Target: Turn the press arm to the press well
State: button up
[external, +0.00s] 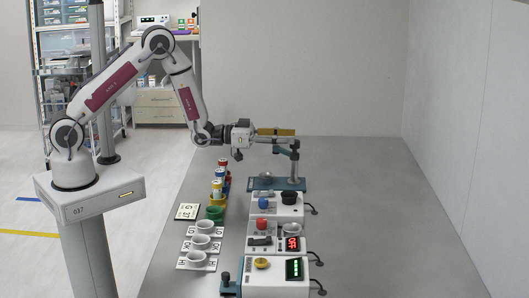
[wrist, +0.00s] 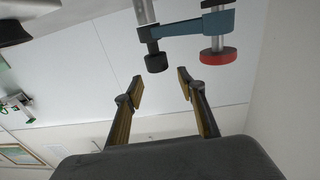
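The press stands on the table in the external view, with a blue base (external: 261,187), a grey upright post (external: 294,168) and a short blue press arm (external: 284,148) near its top. A grey round piece, perhaps the press well, sits on the base but is too small to tell. In the wrist view, the blue press arm (wrist: 190,27) carries a black knob (wrist: 155,61) and a red disc (wrist: 218,57). My gripper (external: 286,132) is level with the post's top. In the wrist view, my gripper (wrist: 160,82) is open and empty, its fingertips apart, with the knob just beyond them.
Devices with a black knob (external: 289,197), a red button (external: 262,224) and a yellow button (external: 261,263) line the table in front of the press. Coloured vials (external: 217,187) and white cups (external: 205,227) stand to their left. The table's right side (external: 370,210) is clear.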

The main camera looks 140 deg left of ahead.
jog(key=shift+w+a+f, duration=1.05)
jog(key=shift+w, duration=0.05)
grip_shut()
